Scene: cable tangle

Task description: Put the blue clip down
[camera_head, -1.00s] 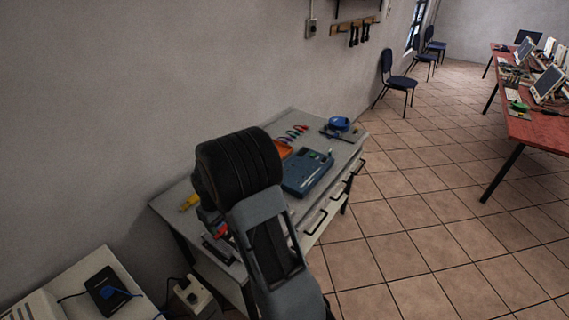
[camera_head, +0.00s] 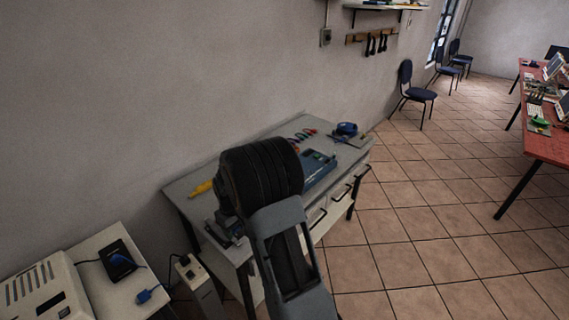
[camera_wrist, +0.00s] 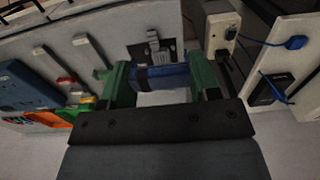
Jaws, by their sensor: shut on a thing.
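The blue clip (camera_wrist: 168,77) is between the green fingers of my gripper (camera_wrist: 158,80) in the wrist view. My gripper is shut on it, with a finger on each side. Beyond the clip, a dark plate with a grey fitting shows on the grey workbench (camera_wrist: 118,30); I cannot tell whether the clip touches anything there. In the head view my own arm hides the clip and the fingertips, over the near left end of the workbench (camera_head: 190,180).
The bench holds a blue device (camera_head: 318,168), a yellow tool (camera_head: 201,188) and a blue round item (camera_head: 347,128). At lower left, a side table holds a black box (camera_head: 117,258) with a blue cable and a white machine (camera_head: 45,292). A power strip (camera_head: 192,272) stands between.

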